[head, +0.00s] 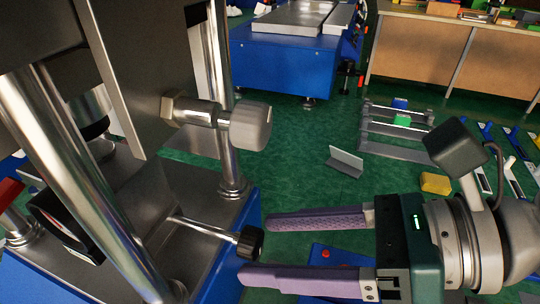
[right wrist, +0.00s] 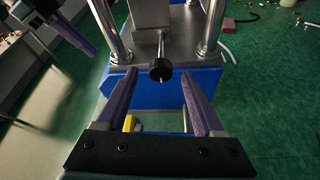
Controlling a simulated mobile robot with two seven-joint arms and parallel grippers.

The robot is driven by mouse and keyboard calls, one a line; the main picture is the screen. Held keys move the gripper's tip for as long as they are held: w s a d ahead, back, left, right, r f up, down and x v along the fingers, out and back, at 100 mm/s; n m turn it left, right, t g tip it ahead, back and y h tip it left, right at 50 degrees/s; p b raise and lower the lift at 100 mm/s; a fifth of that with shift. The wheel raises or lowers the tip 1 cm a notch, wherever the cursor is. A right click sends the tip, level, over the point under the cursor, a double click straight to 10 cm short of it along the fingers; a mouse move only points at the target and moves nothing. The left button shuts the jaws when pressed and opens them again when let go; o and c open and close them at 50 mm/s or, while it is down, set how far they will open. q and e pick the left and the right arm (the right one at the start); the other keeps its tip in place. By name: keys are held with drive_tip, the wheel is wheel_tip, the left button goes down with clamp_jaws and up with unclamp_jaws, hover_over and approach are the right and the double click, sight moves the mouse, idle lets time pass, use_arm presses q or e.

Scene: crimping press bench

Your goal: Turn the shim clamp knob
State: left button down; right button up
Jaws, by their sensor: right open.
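A black round knob (head: 250,242) sits on the end of a thin metal rod low on the press. It also shows in the right wrist view (right wrist: 160,70), centred ahead of the fingers. A larger grey knob (head: 251,126) with a hex nut sticks out of the press's upper plate; I cannot tell by label which is the shim clamp knob. My right gripper (head: 259,249) is open and empty, with its purple fingertips on either side of the black knob, not closed on it. A purple finger, likely of my left gripper (right wrist: 76,28), shows at the upper left of the right wrist view.
The press's steel columns (head: 78,175) and blue base (head: 226,262) stand close by at the left. A blue machine (head: 285,65) and a wooden bench (head: 460,55) stand further back. A grey rack (head: 395,135) and a yellow block (head: 435,183) lie on the green surface.

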drive_tip(key=shift+w+a+f, duration=0.15)
drive_tip(key=shift+a, duration=0.3)
drive_tip(key=shift+c, duration=0.2)
clamp_jaws()
